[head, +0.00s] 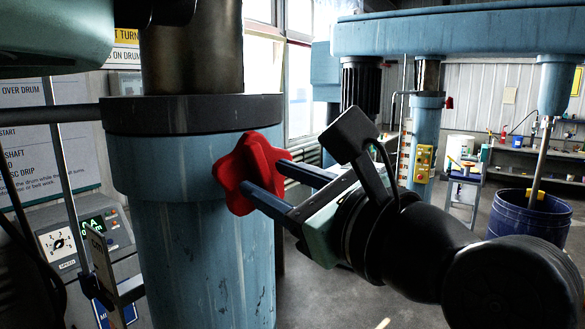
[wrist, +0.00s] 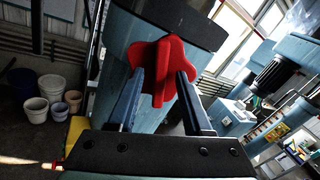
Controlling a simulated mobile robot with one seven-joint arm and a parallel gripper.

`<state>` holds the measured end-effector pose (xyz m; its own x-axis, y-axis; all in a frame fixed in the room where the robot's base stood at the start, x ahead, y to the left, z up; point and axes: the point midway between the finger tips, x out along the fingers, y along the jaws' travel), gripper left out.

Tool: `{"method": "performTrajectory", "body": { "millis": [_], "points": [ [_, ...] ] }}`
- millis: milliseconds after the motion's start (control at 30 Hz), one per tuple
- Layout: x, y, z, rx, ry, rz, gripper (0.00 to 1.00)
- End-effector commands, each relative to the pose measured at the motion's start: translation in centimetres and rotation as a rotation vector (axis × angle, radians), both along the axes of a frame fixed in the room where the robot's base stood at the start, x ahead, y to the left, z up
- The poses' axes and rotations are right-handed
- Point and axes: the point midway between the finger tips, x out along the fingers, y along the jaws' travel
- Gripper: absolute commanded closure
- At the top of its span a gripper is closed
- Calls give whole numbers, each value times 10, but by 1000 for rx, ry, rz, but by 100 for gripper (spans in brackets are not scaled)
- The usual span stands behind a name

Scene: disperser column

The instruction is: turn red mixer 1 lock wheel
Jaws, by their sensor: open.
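The red lock wheel (head: 238,172) is a lobed knob on the side of the blue mixer column (head: 205,240), just below its dark collar. In the wrist view the red wheel (wrist: 163,68) shows ahead, between my two finger tips. My gripper (head: 268,180) has two long blue-grey fingers and is open. In the head view the near finger's tip overlaps the wheel's lower lobe and the far finger's tip is at its right side. In the wrist view my gripper (wrist: 160,78) has a finger on either side of the wheel. I cannot tell whether either finger touches it.
A control panel (head: 82,238) stands left of the column. A second mixer with a yellow button box (head: 423,163) and a blue drum (head: 529,218) are at the back right. Several pots (wrist: 37,110) stand on the floor at left in the wrist view. Open floor lies right of the column.

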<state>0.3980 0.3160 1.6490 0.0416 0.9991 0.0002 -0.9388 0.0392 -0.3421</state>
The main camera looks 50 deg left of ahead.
Motion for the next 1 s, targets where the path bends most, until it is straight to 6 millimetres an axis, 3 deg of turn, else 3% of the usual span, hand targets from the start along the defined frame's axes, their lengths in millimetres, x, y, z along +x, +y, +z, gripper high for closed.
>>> {"method": "performTrajectory", "body": {
  "millis": [267, 567, 1000],
  "points": [
    [0, 2, -1, 0, 0, 0, 50],
    [0, 2, 0, 0, 0, 0, 100],
    [0, 2, 0, -2, -21, 0, 100]
  ]
}}
